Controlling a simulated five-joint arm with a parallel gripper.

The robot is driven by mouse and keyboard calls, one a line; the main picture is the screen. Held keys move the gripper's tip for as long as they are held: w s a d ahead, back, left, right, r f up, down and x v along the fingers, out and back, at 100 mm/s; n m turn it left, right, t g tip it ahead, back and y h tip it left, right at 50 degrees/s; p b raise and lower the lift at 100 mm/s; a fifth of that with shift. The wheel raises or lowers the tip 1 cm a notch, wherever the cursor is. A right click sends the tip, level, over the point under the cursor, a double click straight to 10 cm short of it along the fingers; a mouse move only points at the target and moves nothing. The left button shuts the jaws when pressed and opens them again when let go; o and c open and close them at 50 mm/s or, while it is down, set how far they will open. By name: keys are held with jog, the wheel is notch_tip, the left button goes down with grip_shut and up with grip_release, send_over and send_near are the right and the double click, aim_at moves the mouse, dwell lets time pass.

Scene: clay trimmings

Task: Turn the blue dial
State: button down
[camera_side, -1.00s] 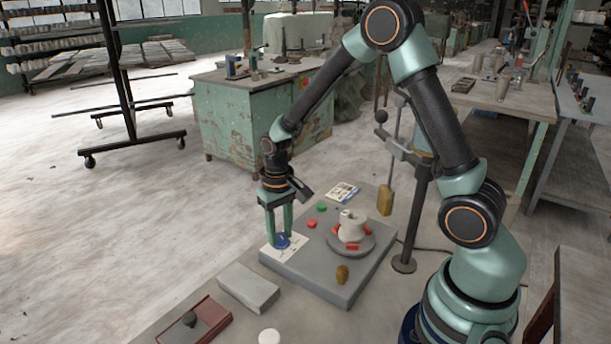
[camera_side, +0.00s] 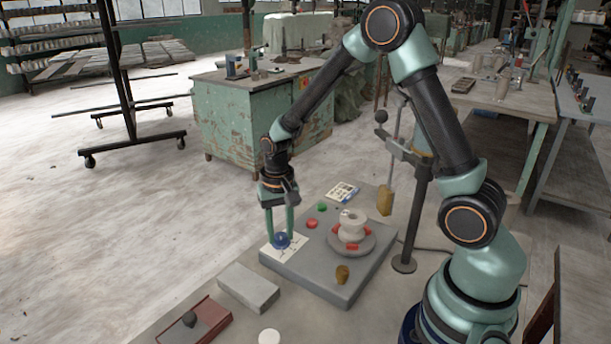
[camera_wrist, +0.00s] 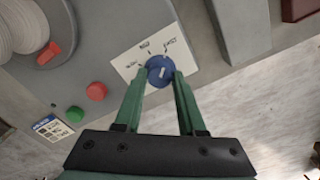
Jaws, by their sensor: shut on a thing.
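The blue dial (camera_wrist: 161,69) sits on a white marked card (camera_wrist: 133,57) on the grey panel; a pale line shows on its face. My gripper (camera_wrist: 160,78) is over the dial with its two green fingers shut on the dial's sides. In the side view my gripper (camera_side: 281,240) points down at the front left of the panel, and the blue dial (camera_side: 282,241) shows between its fingertips. The card's lettering is too small to read surely.
A red button (camera_side: 312,223) and a green button (camera_side: 322,207) are on the grey panel (camera_side: 308,279). A clay piece (camera_side: 351,226) stands on a round wheel with red blocks. A grey block (camera_side: 248,288) and a red tray (camera_side: 213,322) lie in front.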

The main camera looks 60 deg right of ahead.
aim_at(280, 235)
jog(key=c, duration=0.5)
grip_release()
notch_tip(280, 235, up, 12)
jog(key=shift+r, duration=0.1)
jog(key=s+a+r+n+t, duration=0.2)
jog(key=s+r+n+t, duration=0.3)
jog(key=s, duration=0.6)
notch_tip(280, 235, up, 3)
jog(key=shift+a+f+n+t, duration=0.1)
jog(key=shift+a+n+t, duration=0.2)
jog(key=shift+n, duration=0.7)
